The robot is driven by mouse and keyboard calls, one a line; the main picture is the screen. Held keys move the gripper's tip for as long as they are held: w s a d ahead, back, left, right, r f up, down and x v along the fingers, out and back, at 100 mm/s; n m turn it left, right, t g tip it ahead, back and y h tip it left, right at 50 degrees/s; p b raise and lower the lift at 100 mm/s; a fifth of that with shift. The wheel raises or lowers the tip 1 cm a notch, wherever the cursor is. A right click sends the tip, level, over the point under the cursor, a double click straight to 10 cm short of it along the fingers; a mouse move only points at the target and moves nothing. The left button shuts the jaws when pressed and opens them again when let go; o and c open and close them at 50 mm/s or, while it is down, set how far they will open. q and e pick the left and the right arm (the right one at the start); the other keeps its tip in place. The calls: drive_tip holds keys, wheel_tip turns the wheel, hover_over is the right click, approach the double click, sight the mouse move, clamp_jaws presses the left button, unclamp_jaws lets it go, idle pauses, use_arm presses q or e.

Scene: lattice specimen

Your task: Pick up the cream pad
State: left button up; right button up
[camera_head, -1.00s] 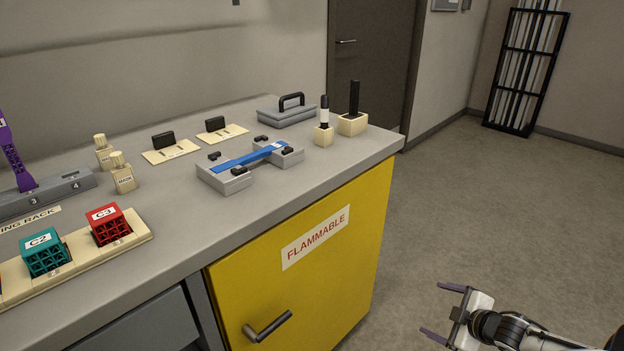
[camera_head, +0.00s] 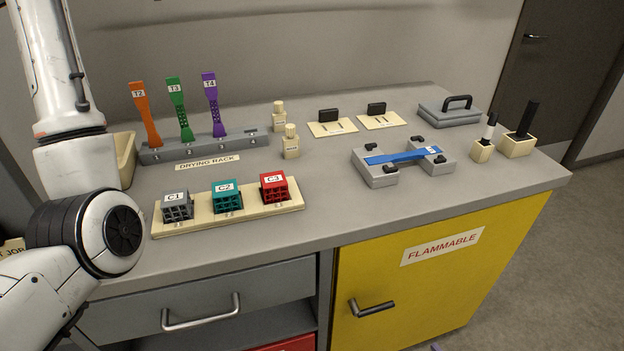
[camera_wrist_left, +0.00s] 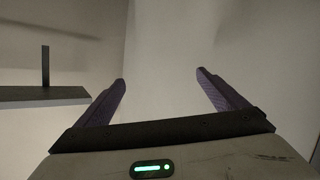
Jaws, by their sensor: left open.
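Two flat cream pads lie on the grey bench in the head view, a left one (camera_head: 332,128) and a right one (camera_head: 381,121). Each carries a black block at its back edge. I cannot tell which one the task means. My left gripper (camera_wrist_left: 160,82) is open and empty in the left wrist view, with plain wall beyond its purple fingers. My left arm comes in at the left of the head view, but its gripper is outside that view. Only a small purple tip of my right gripper (camera_head: 436,347) shows at the bottom edge.
Two cream bottles (camera_head: 291,142) stand left of the pads. A grey fixture with a blue strip (camera_head: 402,157) is in front of them. The drying rack (camera_head: 205,148) and a cream tray (camera_head: 290,203) with cubes are at left. A grey lidded box (camera_head: 449,112) is at right.

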use_arm(q)
drive_tip(key=s+d+f+g+h+p, duration=0.1)
drive_tip(key=s+d+f+g+h, duration=0.1)
drive_tip(key=f, duration=0.8)
drive_tip(key=s+d+f+m+g+h+p, duration=0.1)
drive_tip(key=f+g+h, duration=0.3)
drive_tip(key=f, duration=0.6)
drive_tip(key=s+d+f+g+h+p, duration=0.3)
drive_tip(key=f+h, duration=0.2)
drive_tip(key=f, duration=0.5)
drive_tip(key=shift+s+f, duration=0.3)
drive_tip(key=shift+f, duration=0.1)
drive_tip(key=shift+m, duration=0.3)
drive_tip(key=shift+s+d+f, duration=0.1)
drive_tip(key=shift+d+f, duration=0.05)
drive_tip(key=shift+f, duration=0.85)
drive_tip(key=shift+w+d+f, duration=0.1)
drive_tip(key=shift+d+f, duration=0.1)
drive_tip(key=shift+f, duration=0.85)
drive_tip(key=shift+s+d+f, duration=0.1)
drive_tip(key=shift+d+f, duration=0.05)
drive_tip(key=shift+f, duration=0.85)
drive_tip(key=c, duration=1.2)
use_arm(e)
drive_tip(key=s+a+f+m+g+h, duration=0.1)
drive_tip(key=s+a+m+g, duration=0.2)
drive_tip(key=s+a+g, duration=0.1)
drive_tip(key=shift+s+g, duration=0.35)
drive_tip(key=shift+g, duration=0.05)
